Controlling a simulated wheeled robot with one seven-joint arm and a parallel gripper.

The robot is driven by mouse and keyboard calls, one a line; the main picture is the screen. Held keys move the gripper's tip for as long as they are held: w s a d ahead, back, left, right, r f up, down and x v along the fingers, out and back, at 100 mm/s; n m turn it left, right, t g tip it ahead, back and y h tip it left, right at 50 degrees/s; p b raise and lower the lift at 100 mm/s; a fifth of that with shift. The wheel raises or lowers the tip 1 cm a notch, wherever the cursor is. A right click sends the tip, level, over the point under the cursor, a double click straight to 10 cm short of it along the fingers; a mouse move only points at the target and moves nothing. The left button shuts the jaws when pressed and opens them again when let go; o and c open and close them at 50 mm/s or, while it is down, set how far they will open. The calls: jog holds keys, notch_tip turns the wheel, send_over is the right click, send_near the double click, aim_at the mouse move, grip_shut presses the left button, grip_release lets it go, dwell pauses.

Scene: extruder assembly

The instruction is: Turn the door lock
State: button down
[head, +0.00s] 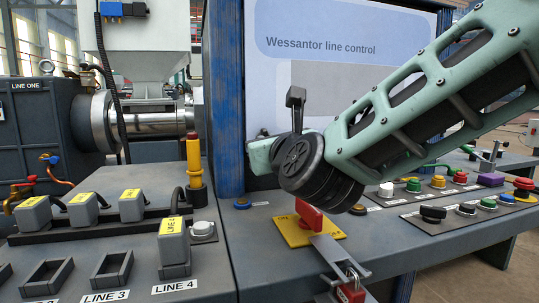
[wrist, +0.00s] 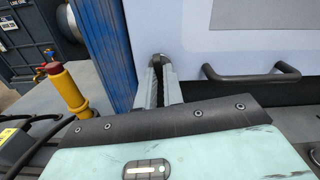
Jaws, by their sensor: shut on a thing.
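My gripper (head: 296,108) reaches up to the pale cabinet door (head: 405,25), in front of its lower left part. In the wrist view my gripper (wrist: 158,72) has its two grey fingers closed together on a small black piece, which looks like the door lock (wrist: 157,58). The lock also shows dark at the fingertips in the head view (head: 295,95). Most of it is hidden between the fingers, so its turn angle cannot be told. The door looks shut.
A black bar handle (wrist: 252,76) sits right of the lock. A blue post (head: 225,100) stands close on the left. Below are a red rotary switch (head: 308,214) on a yellow plate, a padlock (head: 350,292), and a yellow-red signal post (head: 194,160). Several buttons lie right.

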jog(key=shift+f+m+b, duration=0.2)
jog(key=shift+m+b, duration=0.3)
jog(key=shift+b, duration=0.15)
jog(key=c, duration=1.5)
grip_release()
jog(key=shift+r, duration=0.2)
jog(key=shift+s, duration=0.1)
jog(key=b+v, duration=0.1)
jog(key=v, duration=0.5)
